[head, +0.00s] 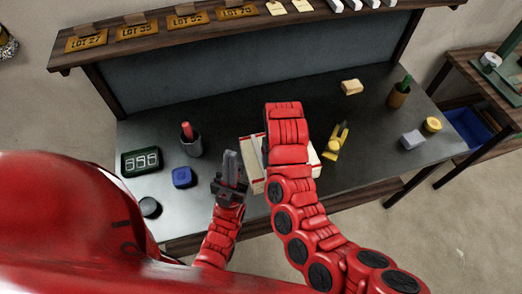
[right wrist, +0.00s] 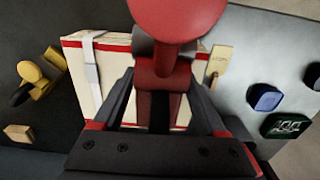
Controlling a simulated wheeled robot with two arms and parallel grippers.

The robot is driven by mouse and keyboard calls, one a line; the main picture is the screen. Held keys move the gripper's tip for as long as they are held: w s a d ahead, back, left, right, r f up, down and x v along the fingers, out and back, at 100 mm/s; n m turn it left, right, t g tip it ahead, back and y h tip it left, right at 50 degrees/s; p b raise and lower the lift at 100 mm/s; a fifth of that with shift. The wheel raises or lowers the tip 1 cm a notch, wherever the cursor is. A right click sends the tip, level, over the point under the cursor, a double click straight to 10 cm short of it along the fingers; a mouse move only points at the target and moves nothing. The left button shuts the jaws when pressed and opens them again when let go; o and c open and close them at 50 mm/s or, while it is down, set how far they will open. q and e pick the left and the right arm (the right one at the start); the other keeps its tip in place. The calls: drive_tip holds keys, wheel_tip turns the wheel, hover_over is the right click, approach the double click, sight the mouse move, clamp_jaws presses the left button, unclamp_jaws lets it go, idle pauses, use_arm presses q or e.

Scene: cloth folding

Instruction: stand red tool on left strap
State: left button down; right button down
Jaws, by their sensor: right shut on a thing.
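A cream parcel with red edges (head: 251,178) lies at the table's front middle, partly hidden by my right arm. It also shows in the right wrist view (right wrist: 140,58). There a white strap with a buckle (right wrist: 91,68) crosses its left part. My right gripper (right wrist: 158,105) is shut on the red tool (right wrist: 178,18), which has a round red head, above the parcel. The tool's lower end is hidden. My left gripper (head: 231,168) stands empty just left of the parcel, its fingers close together.
A yellow tool (head: 337,143) lies right of the parcel. A wooden block (head: 351,87) lies farther back. The table's back left is clear.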

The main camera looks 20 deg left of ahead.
drive_tip(key=w+a+b, duration=0.2)
drive_tip(key=a+b, duration=0.1)
drive_tip(key=w+a+b, duration=0.1)
drive_tip(key=a, duration=0.1)
drive_tip(key=shift+w+a+f, duration=0.1)
drive_tip(key=shift+w+f, duration=0.2)
drive_tip(key=shift+w, duration=0.1)
drive_tip(key=shift+w+a, duration=0.2)
drive_tip(key=shift+a, duration=0.1)
drive_tip(key=shift+w+a, duration=0.3)
drive_tip(key=shift+a, duration=0.25)
drive_tip(key=shift+w+a+f+p, duration=0.1)
drive_tip(key=shift+p, duration=0.25)
drive_tip(key=shift+f+p, duration=0.35)
drive_tip(key=shift+f, duration=0.05)
drive_tip(key=shift+f+p, duration=0.4)
drive_tip(key=shift+f, duration=0.85)
